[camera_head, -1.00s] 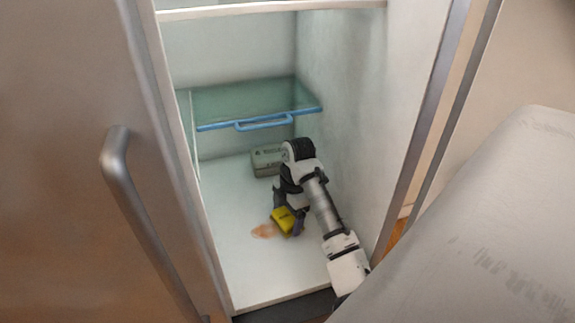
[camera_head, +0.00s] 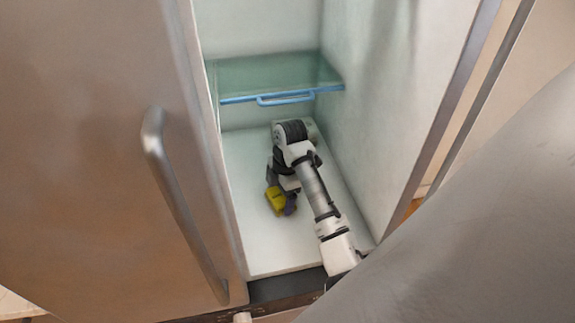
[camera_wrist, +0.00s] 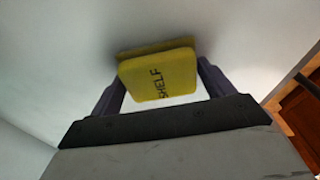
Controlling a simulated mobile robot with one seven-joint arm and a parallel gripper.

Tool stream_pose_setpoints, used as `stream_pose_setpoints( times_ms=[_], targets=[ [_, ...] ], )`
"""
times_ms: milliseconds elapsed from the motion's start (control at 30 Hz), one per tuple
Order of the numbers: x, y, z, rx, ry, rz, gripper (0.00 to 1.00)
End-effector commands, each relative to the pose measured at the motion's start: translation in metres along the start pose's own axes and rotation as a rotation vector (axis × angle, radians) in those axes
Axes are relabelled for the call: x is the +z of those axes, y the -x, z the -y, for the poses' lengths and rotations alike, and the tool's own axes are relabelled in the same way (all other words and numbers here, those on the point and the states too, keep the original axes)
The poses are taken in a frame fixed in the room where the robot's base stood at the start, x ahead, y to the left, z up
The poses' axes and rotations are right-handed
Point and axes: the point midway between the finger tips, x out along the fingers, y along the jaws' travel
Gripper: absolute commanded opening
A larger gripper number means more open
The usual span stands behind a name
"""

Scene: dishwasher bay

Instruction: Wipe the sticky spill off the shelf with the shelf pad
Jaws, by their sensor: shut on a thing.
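The yellow shelf pad (camera_head: 276,199) is low over the white cabinet floor, between the fingers of my gripper (camera_head: 281,200). The wrist view shows the pad (camera_wrist: 160,75) with the word SHELF on its face, and my gripper (camera_wrist: 161,88) shut on it with a dark finger on each side. The pad seems to touch the white surface, but I cannot be sure. No brown spill shows in either current view. Its former spot is behind the pad and gripper, so I cannot tell whether any is left.
A glass shelf with a blue front handle (camera_head: 285,98) hangs above and behind my arm. The cabinet's right wall (camera_head: 375,120) is close. The floor's left and front are clear.

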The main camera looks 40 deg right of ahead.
Motion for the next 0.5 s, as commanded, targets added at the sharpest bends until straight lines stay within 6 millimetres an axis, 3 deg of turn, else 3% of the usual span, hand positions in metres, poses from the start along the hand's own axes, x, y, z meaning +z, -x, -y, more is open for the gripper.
stream_pose_setpoints(
  times_ms=[500],
  targets=[
    [-0.035,-0.007,-0.008,-0.006,0.003,-0.005,0.55]
  ],
)
